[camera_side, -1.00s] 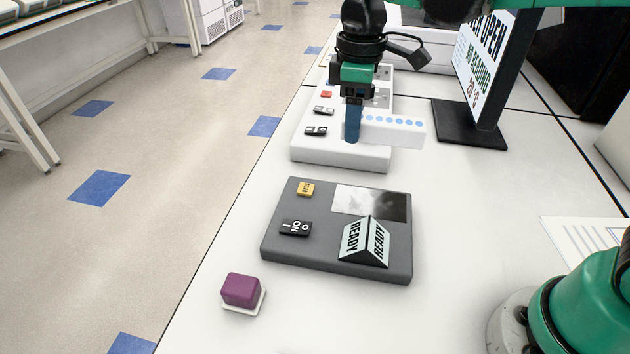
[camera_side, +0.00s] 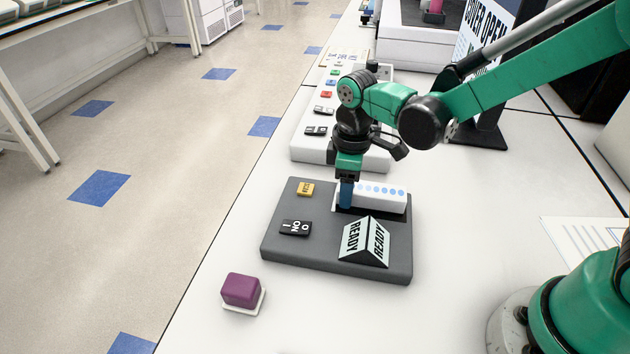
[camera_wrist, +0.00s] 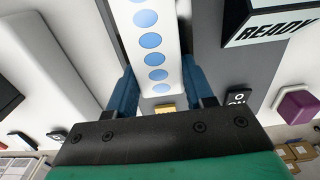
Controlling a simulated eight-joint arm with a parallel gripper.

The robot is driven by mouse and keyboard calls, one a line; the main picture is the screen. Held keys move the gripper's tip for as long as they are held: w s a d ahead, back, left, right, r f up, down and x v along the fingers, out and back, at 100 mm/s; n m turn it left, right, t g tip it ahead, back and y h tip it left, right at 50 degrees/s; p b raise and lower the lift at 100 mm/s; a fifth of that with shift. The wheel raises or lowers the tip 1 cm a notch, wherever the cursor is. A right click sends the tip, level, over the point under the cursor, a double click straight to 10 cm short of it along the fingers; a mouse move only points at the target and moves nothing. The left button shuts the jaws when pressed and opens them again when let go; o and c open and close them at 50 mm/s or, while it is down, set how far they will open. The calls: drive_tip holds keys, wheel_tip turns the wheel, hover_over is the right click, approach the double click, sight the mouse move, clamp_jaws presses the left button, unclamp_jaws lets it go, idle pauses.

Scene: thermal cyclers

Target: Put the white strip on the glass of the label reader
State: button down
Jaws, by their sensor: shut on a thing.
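The white strip (camera_side: 378,195) has a row of blue dots along its top. My gripper (camera_side: 346,194) is shut on its left end in the side view. The strip is over the glass of the label reader, the dark grey box (camera_side: 285,262); I cannot tell whether it touches. The strip hides most of the glass. In the wrist view the strip (camera_wrist: 150,45) lies between the two blue fingers of my gripper (camera_wrist: 160,90). The reader carries a tent sign reading READY (camera_side: 364,241), a black switch (camera_side: 296,228) and a yellow button (camera_side: 305,189).
A purple block (camera_side: 241,290) on a white base stands near the table's front left edge. A white control panel (camera_side: 310,150) with buttons lies behind the reader. A black-framed display (camera_side: 484,40) stands at the back right.

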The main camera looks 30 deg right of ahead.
drive_tip(key=shift+f, duration=0.15)
drive_tip(key=shift+c, duration=1.7)
unclamp_jaws()
wheel_tip(320, 180, up, 12)
drive_tip(key=s+d+f+m+t, duration=0.1)
drive_tip(key=s+d+m+t, duration=0.5)
drive_tip(key=m, duration=0.3)
drive_tip(key=shift+s+d+f+t, duration=0.15)
drive_tip(key=shift+s+f+t, duration=0.1)
drive_tip(key=shift+s+t, duration=0.45)
